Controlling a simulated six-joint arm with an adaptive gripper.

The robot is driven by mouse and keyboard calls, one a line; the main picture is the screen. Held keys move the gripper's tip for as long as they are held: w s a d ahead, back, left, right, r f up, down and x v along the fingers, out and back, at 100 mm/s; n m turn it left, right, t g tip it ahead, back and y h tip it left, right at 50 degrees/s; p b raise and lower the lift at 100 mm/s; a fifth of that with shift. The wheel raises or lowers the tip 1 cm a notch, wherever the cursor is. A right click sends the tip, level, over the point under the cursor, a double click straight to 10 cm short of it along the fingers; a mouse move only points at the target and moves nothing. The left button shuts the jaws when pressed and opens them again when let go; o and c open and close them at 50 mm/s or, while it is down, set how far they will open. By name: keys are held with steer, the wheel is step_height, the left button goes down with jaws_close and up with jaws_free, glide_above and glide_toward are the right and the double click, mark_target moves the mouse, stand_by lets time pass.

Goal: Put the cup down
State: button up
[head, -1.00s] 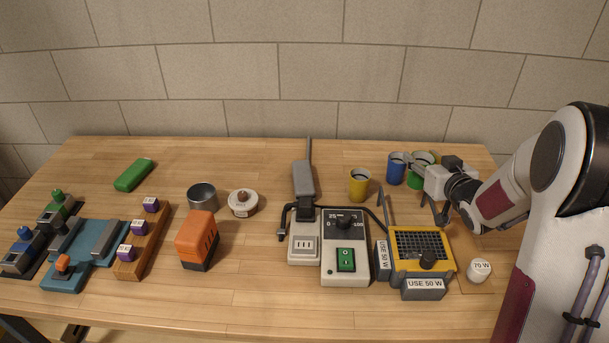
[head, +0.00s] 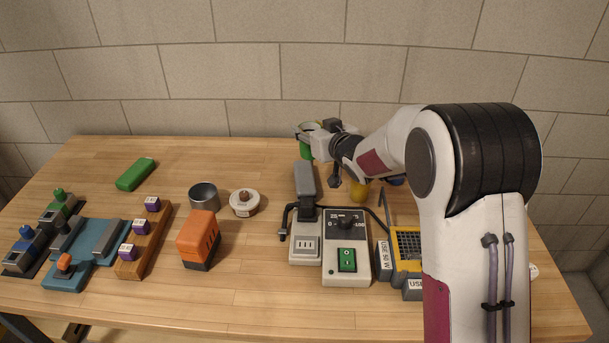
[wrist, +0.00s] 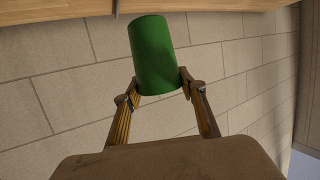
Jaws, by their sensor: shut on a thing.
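A green cup (head: 306,153) is held by my gripper (head: 317,142) at the back middle of the table, behind the grey arm of the switch unit. In the wrist view the green cup (wrist: 152,56) sits between the two fingers (wrist: 160,82), which touch its sides; it looks slightly tilted in that picture. The head view does not clearly show whether its base touches the table. A yellow cup (head: 360,192) stands below my wrist, partly covered. A blue cup (head: 397,181) is mostly hidden by my arm.
A grey metal cup (head: 203,197) and a round white item (head: 244,203) stand left of the switch unit (head: 346,250). An orange block (head: 198,240) is nearer the front. A green block (head: 136,174) lies at back left. The back left-middle table is clear.

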mark_target(305, 123)
steer(key=shift+w+a+r, duration=0.9)
steer(key=shift+w+a, duration=0.05)
steer(key=shift+a, duration=0.15)
steer(key=shift+w+d+r+h, duration=0.1)
steer(key=shift+w+d+h, duration=0.1)
steer(key=shift+w+h, duration=0.1)
steer(key=shift+d+f+m, duration=0.15)
steer(key=shift+f+m, duration=0.1)
steer(key=shift+m, duration=0.05)
steer(key=shift+f, duration=3.1)
steer(key=shift+f, duration=1.9)
steer(key=shift+f, duration=0.15)
